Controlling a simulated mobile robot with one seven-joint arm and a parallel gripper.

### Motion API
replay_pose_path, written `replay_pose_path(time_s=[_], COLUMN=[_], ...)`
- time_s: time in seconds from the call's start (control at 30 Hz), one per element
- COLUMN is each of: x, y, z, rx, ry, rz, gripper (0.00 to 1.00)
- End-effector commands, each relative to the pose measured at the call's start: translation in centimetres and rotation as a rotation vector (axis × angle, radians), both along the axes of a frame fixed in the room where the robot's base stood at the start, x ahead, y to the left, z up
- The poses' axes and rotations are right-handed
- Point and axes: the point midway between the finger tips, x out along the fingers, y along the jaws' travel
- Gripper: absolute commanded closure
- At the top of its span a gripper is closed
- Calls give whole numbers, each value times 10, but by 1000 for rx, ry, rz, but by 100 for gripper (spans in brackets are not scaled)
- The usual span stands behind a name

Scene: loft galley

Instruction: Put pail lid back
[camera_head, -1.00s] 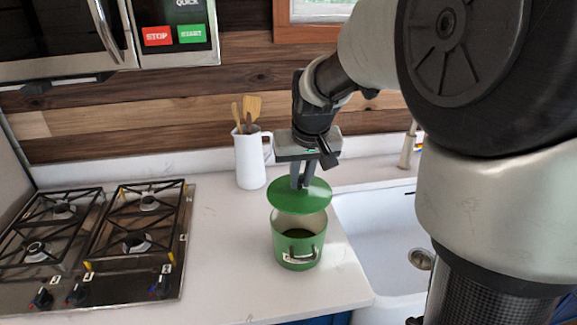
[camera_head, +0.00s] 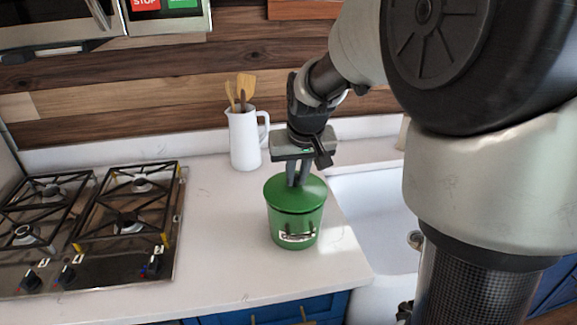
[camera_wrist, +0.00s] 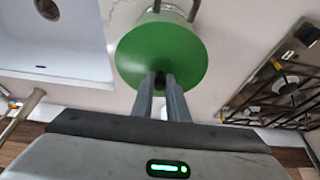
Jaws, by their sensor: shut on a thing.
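The green pail (camera_head: 294,229) stands on the white counter, with a handle and a pale label on its front. The round green lid (camera_head: 283,193) lies over the pail's mouth and looks level, with no clear gap at the front rim. It also shows in the wrist view (camera_wrist: 160,55), covering most of the pail. My gripper (camera_head: 298,183) points down from above and is shut on the lid's knob, which is mostly hidden between the fingers. The inside of the pail is hidden.
A white pitcher (camera_head: 244,142) with wooden utensils stands behind and left of the pail. A gas cooktop (camera_head: 100,232) is at the left. A white sink (camera_head: 375,225) is close on the right. The counter's front edge is near, with free counter between pail and cooktop.

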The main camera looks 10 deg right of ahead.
Motion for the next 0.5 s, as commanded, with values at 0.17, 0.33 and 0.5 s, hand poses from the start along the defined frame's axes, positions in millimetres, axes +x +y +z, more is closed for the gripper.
replay_pose_path(time_s=[0.17, 0.33, 0.5], x=[0, 0, 0], y=[0, 0, 0], z=[0, -4, -7], rx=[0, 0, 0], ry=[-1, -1, -1], rz=[0, 0, 0], gripper=[100, 100, 100])
